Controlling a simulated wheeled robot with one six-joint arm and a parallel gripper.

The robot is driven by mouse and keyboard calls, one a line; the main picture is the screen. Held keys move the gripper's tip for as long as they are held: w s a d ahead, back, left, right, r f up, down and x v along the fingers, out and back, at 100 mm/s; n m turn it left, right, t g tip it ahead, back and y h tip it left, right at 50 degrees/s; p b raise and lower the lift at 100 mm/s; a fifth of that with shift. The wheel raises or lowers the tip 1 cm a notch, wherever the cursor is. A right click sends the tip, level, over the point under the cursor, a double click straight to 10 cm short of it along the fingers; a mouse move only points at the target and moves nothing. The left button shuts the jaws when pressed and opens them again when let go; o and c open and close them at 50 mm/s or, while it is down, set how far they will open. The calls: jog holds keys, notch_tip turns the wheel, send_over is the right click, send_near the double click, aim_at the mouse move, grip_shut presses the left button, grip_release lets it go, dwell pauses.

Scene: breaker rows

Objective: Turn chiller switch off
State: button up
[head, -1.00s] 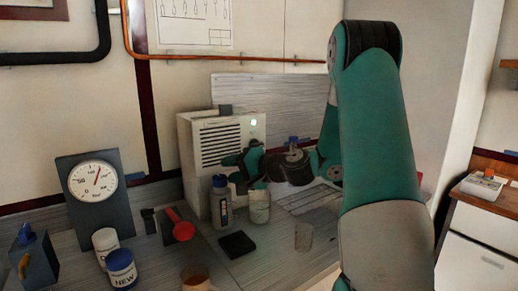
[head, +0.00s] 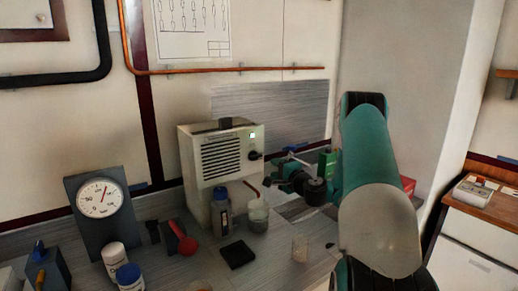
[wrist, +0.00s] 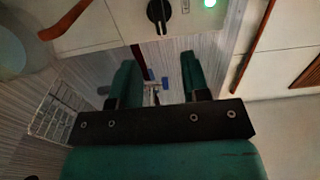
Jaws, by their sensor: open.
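The chiller (head: 222,160) is a white box with a slatted front, standing on the bench in the head view. Its black rotary switch (head: 256,155) is on the right of the front, below a lit green lamp (head: 252,135).
A gauge (head: 99,198), a red-handled tool (head: 183,238) and a black block (head: 237,254) are left and in front. A wire rack (wrist: 50,110) shows in the wrist view.

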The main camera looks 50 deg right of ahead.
aim_at(258, 159)
jog(key=p+x, duration=1)
jog(key=p, duration=0.1)
jog(key=shift+w+a, duration=0.1)
jog(key=shift+w, duration=0.2)
grip_shut()
